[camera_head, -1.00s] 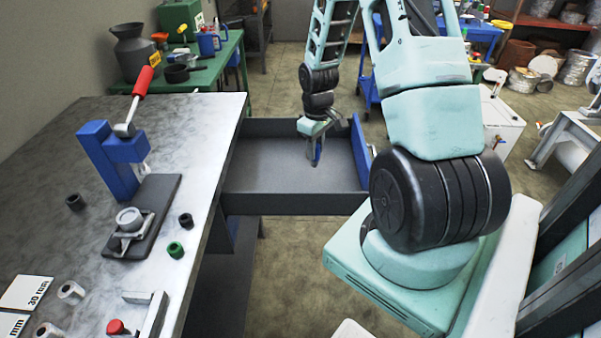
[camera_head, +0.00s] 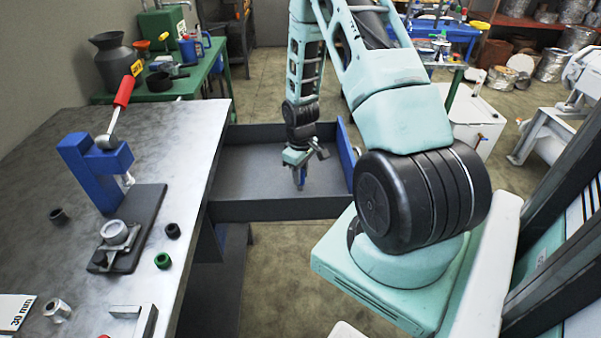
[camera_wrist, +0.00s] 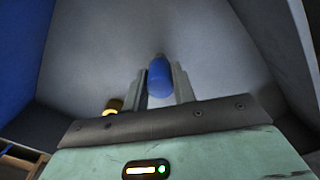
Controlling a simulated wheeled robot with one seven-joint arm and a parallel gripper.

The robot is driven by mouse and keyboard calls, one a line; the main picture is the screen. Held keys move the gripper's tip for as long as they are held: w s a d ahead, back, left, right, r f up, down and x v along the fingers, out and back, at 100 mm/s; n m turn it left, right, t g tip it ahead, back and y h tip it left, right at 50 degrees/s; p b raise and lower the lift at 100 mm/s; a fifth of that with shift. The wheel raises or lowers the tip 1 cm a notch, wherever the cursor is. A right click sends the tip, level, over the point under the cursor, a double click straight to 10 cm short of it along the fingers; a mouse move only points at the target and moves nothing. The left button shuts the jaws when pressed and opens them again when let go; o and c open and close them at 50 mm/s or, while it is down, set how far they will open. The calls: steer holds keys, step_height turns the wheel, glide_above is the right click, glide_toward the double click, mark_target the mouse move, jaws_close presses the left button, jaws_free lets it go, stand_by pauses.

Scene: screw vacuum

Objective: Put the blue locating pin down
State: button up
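The blue locating pin (camera_wrist: 160,80) shows between the two fingers of my gripper (camera_wrist: 163,82) in the wrist view. My gripper is shut on it. In the head view my gripper (camera_head: 299,178) points down inside the open grey drawer (camera_head: 240,180), and the blue pin (camera_head: 299,175) shows at its fingertips. I cannot tell whether the pin touches the drawer floor. A yellow-orange piece (camera_wrist: 113,105) shows left of the fingers in the wrist view, partly hidden by my gripper.
The drawer's blue front panel (camera_head: 345,155) stands to the right of my gripper. The workbench (camera_head: 180,130) at left holds a blue press (camera_head: 100,165) with a red handle, a green ring (camera_head: 162,260) and dark rings. The drawer floor around my gripper looks mostly clear.

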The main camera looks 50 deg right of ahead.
steer(key=o, duration=0.4)
steer(key=shift+c, duration=0.2)
step_height(320, 180, up, 12)
steer(key=a+r+n, duration=0.2)
steer(key=a+r, duration=0.2)
steer(key=a, duration=0.8)
steer(key=a+r+n, duration=0.1)
steer(key=a+r, duration=0.3)
steer(key=a, duration=0.8)
steer(key=s+a+r+n, duration=0.2)
steer(key=s+a, duration=0.6)
steer(key=s+a+r+n, duration=0.1)
steer(key=s+a+r, duration=0.2)
steer(key=s+a, duration=0.5)
steer(key=shift+s+a+n+y, duration=0.3)
steer(key=shift+s+n, duration=0.1)
steer(key=shift+s, duration=0.3)
steer(key=shift+r, duration=0.1)
